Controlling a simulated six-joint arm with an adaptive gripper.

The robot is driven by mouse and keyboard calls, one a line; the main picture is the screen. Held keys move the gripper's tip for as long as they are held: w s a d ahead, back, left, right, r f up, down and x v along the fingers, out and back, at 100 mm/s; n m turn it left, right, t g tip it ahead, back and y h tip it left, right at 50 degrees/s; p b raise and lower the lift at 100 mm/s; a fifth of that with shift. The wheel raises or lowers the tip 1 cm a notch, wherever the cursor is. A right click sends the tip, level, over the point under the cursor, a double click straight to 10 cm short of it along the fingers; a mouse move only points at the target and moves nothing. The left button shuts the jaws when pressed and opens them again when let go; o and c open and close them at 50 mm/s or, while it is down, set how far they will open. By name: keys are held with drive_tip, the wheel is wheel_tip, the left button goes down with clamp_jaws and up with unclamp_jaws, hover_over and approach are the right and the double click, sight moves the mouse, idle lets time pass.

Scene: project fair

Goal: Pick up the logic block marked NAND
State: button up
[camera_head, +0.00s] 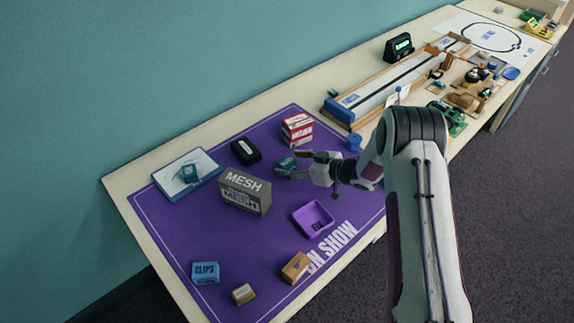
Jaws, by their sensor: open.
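I cannot read NAND on any block from here. A small teal block (287,162) with unreadable marks lies on the purple mat (270,225). My gripper (288,165) is open, and its two fingertips appear on either side of this block; I cannot tell whether they touch it or are above it. Another teal block (190,173) sits on a white board with a blue edge (172,182). An orange-brown block (296,267) and an olive block (243,294) lie near the mat's front, their marks too small to read.
A grey MESH box (245,191) stands left of my gripper. A black case (246,151), a red-and-white box stack (297,129), a blue cup-like item (354,142), a purple tray (313,218) and a blue CLIPS box (205,272) surround it. The mat's lower middle is clear.

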drive_tip(key=shift+x, duration=1.05)
drive_tip(key=c, duration=1.3)
